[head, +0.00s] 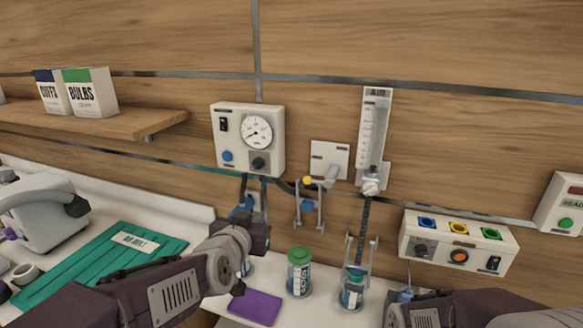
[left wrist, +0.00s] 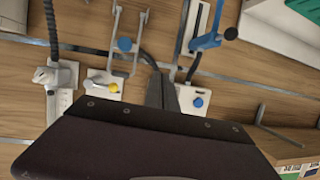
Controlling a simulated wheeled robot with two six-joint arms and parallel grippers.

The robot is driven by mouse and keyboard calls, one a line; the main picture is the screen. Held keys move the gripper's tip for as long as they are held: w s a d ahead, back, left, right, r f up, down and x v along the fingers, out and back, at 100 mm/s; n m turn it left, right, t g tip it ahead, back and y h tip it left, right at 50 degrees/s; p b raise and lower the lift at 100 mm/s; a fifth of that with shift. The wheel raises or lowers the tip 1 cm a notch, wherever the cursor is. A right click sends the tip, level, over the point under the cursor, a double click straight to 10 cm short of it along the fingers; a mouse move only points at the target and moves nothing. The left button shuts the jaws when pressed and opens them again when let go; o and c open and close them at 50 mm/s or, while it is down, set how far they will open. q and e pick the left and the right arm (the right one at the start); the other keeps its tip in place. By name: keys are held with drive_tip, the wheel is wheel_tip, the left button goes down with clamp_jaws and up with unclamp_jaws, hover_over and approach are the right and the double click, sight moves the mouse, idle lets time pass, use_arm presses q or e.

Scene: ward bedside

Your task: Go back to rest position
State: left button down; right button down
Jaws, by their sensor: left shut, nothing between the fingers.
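My left arm comes in from the lower left in the head view, with its wrist raised in front of the wall. My left gripper (head: 264,208) points up towards the wall just below the white gauge panel (head: 231,158); its fingers are small and dark here. In the left wrist view the gripper's dark fingers (left wrist: 162,94) lie together with nothing held, beside the gauge panel (left wrist: 189,100). Part of my right arm shows at the lower right of the head view. Its gripper cannot be made out there.
Wall hooks (head: 309,205), a flow meter (head: 374,135) and a button box (head: 458,242) are close by. A green-lidded jar (head: 299,272), another jar (head: 352,289) and a purple pad (head: 254,307) lie below. A teal mat (head: 70,277) and grey device (head: 45,212) are left.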

use_arm(q)
drive_tip(key=s+a+f+g+y, duration=0.1)
drive_tip(key=s+a+f+g, duration=0.2)
drive_tip(key=f, duration=0.4)
drive_tip(key=s+a+f+g, duration=0.2)
drive_tip(key=a+f, duration=0.1)
drive_tip(key=f, duration=0.5)
drive_tip(key=s+a+f+n+g, duration=0.1)
drive_tip(key=s+f+g, duration=0.3)
drive_tip(key=s, duration=0.4)
drive_tip(key=s+a+f+n+g+y, duration=0.1)
drive_tip(key=s+a+f+g, duration=0.1)
drive_tip(key=s+f, duration=0.4)
drive_tip(key=s+g, duration=0.1)
drive_tip(key=s, duration=0.2)
drive_tip(key=shift+f+g, duration=0.25)
drive_tip(key=shift+g, duration=0.15)
